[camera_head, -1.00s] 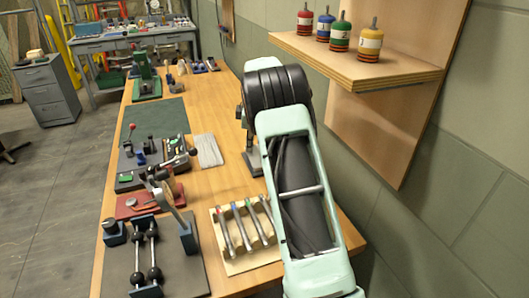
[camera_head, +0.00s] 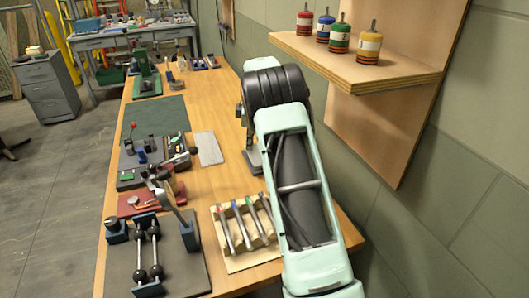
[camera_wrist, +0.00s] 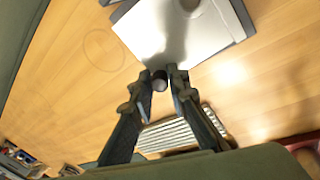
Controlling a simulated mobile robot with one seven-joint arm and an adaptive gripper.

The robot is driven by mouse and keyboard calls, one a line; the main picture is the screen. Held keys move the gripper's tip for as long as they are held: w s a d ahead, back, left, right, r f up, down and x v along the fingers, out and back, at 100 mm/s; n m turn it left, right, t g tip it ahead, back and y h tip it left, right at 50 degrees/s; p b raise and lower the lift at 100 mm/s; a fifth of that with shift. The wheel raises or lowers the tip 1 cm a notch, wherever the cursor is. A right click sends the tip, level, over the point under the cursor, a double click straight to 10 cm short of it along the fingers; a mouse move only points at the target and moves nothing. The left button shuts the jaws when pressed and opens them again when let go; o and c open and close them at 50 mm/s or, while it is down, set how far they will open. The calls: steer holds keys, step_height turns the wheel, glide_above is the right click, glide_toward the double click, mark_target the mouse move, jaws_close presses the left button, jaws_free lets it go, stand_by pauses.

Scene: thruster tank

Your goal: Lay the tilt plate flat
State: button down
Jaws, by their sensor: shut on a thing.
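The tilt plate, as I take it, is a shiny silver plate (camera_wrist: 165,32) at the top of the wrist view. It has a dark edge on its right side. My gripper (camera_wrist: 161,80) is shut on a small dark round knob (camera_wrist: 159,84) at the plate's near edge. The knob looks joined to the plate, but the joint is hidden by the fingertips. I cannot tell the plate's tilt angle from this view. In the head view my arm covers my gripper, and a grey base (camera_head: 254,161) shows partly beside the arm.
A ribbed light-grey pad (camera_wrist: 170,134) lies near my fingers, also seen in the head view (camera_head: 208,148). A rack of rods (camera_head: 244,226), a red-based fixture (camera_head: 130,204) and a black control box (camera_head: 135,160) stand on the wooden bench. A shelf (camera_head: 360,70) hangs at right.

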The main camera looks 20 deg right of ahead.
steer(key=shift+w+a+f+g+p, duration=0.15)
steer(key=shift+f+g+p, duration=0.75)
steer(key=shift+p, duration=2.4)
steer(key=shift+f+p, duration=0.25)
steer(key=shift+p, duration=0.4)
steer(key=c, duration=2)
jaws_free()
steer(key=shift+r, duration=0.1)
steer(key=shift+w+r, duration=0.1)
steer(key=shift+r, duration=0.05)
steer(key=shift+r, duration=0.45)
steer(key=shift+w+r+p, duration=0.1)
steer(key=shift+r+p, duration=1.8)
steer(key=shift+r, duration=1.25)
